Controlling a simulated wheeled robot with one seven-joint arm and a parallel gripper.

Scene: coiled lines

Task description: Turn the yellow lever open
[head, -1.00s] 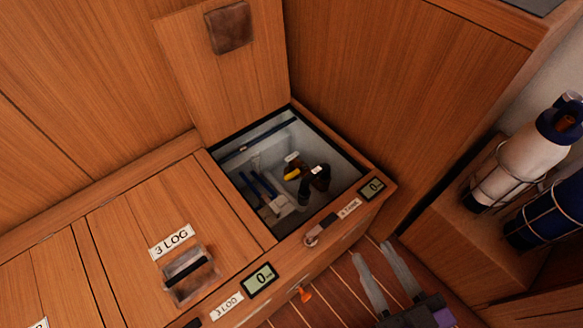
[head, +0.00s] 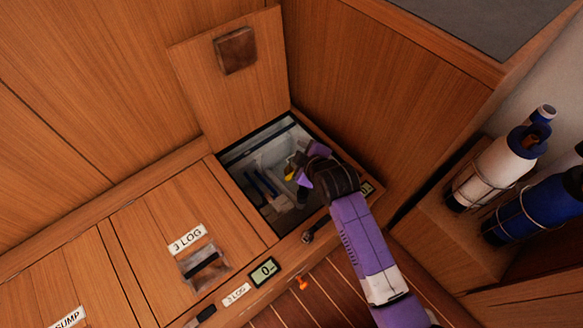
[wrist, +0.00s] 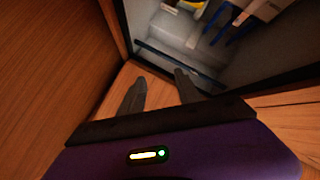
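The yellow lever (head: 289,171) is inside the open locker in the head view, partly hidden beside my purple wrist parts. A piece of yellow (wrist: 198,4), apparently the lever, shows at the top edge of the wrist view, cut off by the frame. My gripper (wrist: 160,78) is open and empty in the wrist view, its two grey fingers spread apart. The lever is beyond the fingertips, and nothing is between them. In the head view my arm reaches over the locker's right side, and the fingers cannot be made out there.
The open locker (head: 228,156) has a dark rim and holds blue hoses (head: 265,183). Its raised lid (head: 205,90) stands behind. A wooden wall (head: 390,90) rises close on the right. Gas bottles (head: 490,172) stand further right. The closed 3 LOG hatch (head: 150,235) is on the left.

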